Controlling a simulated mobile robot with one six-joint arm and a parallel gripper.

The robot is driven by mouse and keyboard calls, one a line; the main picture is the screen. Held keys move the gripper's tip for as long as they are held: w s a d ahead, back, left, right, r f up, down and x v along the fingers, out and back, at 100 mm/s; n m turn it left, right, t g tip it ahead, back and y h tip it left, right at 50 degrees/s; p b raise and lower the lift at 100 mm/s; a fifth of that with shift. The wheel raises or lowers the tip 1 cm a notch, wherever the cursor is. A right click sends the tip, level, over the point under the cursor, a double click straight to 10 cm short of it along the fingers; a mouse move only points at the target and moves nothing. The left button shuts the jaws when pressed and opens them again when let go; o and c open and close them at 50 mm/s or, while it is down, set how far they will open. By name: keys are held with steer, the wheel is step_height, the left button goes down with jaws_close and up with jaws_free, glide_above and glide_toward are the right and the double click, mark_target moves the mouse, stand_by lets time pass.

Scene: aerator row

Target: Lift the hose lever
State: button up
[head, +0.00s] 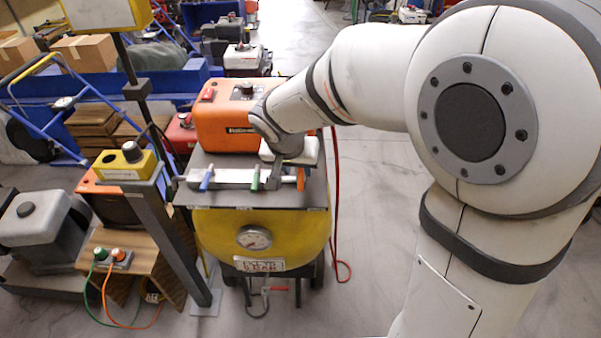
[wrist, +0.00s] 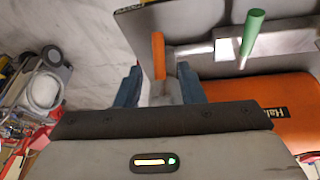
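Three levers stand in a row on the metal bracket along the machine's top: a blue lever (head: 207,178), a green lever (head: 255,178) and an orange lever (head: 300,179). In the wrist view, the orange lever (wrist: 158,54) shows between the two dark blue fingers of my gripper (wrist: 160,86), with a gap on each side. The gripper is open around it and not closed on it. The green lever (wrist: 252,34) stands to the right, outside the fingers. In the head view, my wrist partly hides the gripper. I cannot read which lever is for the hose.
The levers are on a machine with a yellow tank (head: 220,225) and an orange housing (head: 222,122). Floor (head: 375,230) is clear on the right.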

mark_target(300, 175)
steer(key=x, duration=0.5)
steer(key=shift+f, duration=0.15)
jaws_close()
stand_by(0.4)
